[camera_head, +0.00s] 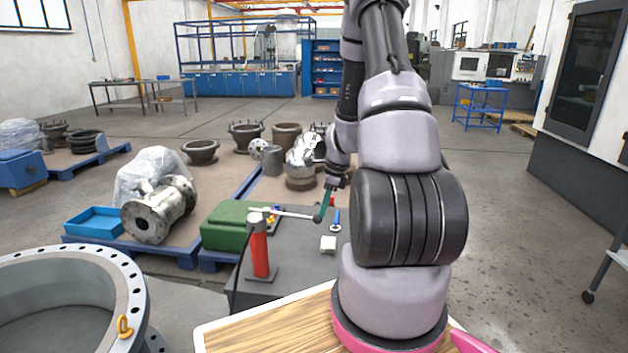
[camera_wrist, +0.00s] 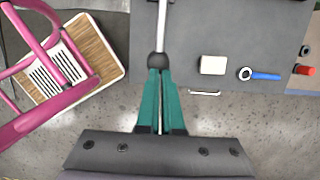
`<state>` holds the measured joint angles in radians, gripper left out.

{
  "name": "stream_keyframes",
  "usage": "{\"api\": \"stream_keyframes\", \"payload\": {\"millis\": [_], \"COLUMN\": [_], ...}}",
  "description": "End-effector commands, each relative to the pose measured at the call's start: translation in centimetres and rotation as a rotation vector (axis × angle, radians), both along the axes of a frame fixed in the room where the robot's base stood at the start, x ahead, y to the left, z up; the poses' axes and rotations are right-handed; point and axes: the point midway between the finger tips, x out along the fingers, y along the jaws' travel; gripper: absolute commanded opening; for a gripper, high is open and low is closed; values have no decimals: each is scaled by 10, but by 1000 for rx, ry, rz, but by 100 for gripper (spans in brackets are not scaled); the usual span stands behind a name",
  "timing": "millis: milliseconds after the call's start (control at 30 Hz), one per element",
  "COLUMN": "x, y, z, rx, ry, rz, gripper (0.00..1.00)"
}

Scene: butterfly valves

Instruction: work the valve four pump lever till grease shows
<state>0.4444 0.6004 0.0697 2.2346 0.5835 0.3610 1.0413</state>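The pump, a red upright cylinder (camera_head: 260,248) on a dark base, stands on the grey bench's left part. Its pale lever (camera_head: 288,213) runs out to the right, nearly level, and ends in a dark round knob (camera_head: 318,219). In the wrist view the lever (camera_wrist: 162,22) comes down from the top edge to the knob (camera_wrist: 158,60). My gripper (camera_wrist: 159,72) has teal fingers close together, with a thin slit between them. Its fingertips are right at the knob, which shows just beyond them, not clearly between them. Contact is hard to judge. No grease is visible.
A green case (camera_head: 232,225) stands left of the pump. A large flanged ring (camera_head: 60,305) fills the lower left.

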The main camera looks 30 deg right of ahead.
Motion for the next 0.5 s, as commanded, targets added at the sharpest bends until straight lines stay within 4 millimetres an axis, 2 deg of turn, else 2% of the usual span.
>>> {"api": "stream_keyframes", "payload": {"millis": [33, 67, 267, 500], "x": [-9, -9, -11, -18], "y": [0, 0, -5, -23], "z": [-9, -9, 3, 54], "rx": [1, 1, -3, -6], "ry": [21, 21, 16, -4], "rz": [2, 2, 3, 1], "gripper": [0, 0, 0, 0]}}
